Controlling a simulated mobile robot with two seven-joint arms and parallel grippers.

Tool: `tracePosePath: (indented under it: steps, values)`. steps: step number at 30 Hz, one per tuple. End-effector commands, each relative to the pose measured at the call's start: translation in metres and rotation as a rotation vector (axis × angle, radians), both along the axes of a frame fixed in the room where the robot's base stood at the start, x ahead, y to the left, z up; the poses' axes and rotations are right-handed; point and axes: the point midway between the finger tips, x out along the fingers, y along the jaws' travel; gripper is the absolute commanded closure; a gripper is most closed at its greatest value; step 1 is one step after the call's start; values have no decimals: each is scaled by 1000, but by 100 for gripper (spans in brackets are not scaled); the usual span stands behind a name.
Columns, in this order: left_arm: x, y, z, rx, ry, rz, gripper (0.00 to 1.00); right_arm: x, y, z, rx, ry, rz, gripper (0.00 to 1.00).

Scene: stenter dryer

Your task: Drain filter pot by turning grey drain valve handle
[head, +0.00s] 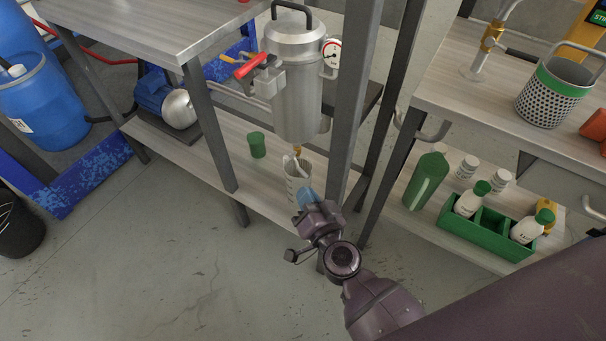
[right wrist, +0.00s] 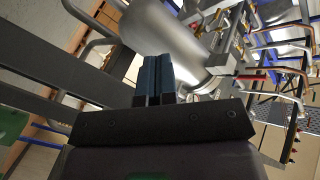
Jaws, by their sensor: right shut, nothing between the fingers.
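The silver filter pot (head: 296,95) hangs upright beside a dark post, with a black top handle and a red lever (head: 251,66) on its left. Its body also shows in the right wrist view (right wrist: 165,38). Under it is a small brass drain fitting (head: 297,149) with a pale grey piece that may be the drain valve handle. A clear measuring jug (head: 297,178) stands below on the lower shelf. My right gripper (head: 304,190) is shut and empty, its blue fingers overlapping the jug's front in the head view; contact cannot be told. My left gripper is not in view.
A dark post (head: 351,110) stands close right of the pot. A green cup (head: 257,145) and a blue motor pump (head: 165,101) are on the lower shelf. A green bottle crate (head: 462,233) is at right. The floor in front is clear.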

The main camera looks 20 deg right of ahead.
Motion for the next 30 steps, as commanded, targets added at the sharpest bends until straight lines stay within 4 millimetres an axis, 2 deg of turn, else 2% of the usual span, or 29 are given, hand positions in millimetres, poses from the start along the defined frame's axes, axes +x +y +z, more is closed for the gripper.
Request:
tracePosePath:
  steps: [1, 6, 13, 18, 23, 30]
  values:
    - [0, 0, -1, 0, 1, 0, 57, 12, -1, -3, 28, 4, -62, 100]
    - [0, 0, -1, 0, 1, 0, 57, 41, -9, -22, 105, 85, -289, 100]
    - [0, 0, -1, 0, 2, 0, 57, 59, -6, -55, 154, 285, -512, 100]
    - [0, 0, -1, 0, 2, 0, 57, 61, -1, -70, 160, 387, -584, 100]
    - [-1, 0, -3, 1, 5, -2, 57, 64, -3, -77, 158, 413, -599, 100]
    - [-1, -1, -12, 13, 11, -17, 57, 87, -18, -97, 155, 417, -599, 100]
